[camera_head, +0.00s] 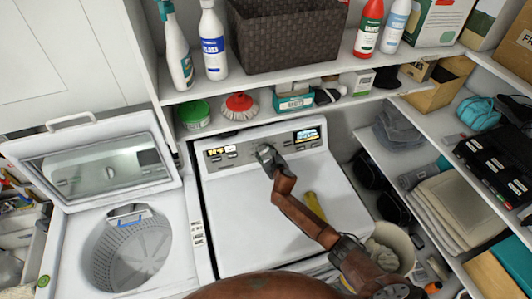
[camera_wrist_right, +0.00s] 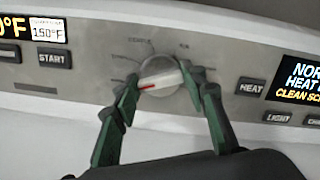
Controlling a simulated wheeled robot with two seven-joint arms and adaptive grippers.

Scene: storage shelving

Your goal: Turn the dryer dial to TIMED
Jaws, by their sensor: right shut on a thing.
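The dryer (camera_head: 285,210) is the white machine in the middle of the head view, with a grey control panel along its back edge. Its dial (camera_wrist_right: 160,72) is a round, pale knob with a red pointer mark towards its left side in the wrist view. My right gripper (camera_head: 267,158) is at the panel, and the wrist view shows its two green fingers (camera_wrist_right: 164,80) shut on the dial, one on each side. Small labels ring the dial, but they are too blurred to read surely. The gripper hides the dial in the head view. My left gripper is not in view.
Displays and buttons, including START (camera_wrist_right: 51,58) and HEAT (camera_wrist_right: 250,87), flank the dial. A shelf (camera_head: 340,97) with a brush and boxes overhangs the panel. An open washer (camera_head: 180,260) stands left; a loaded side shelf (camera_head: 440,130) stands right.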

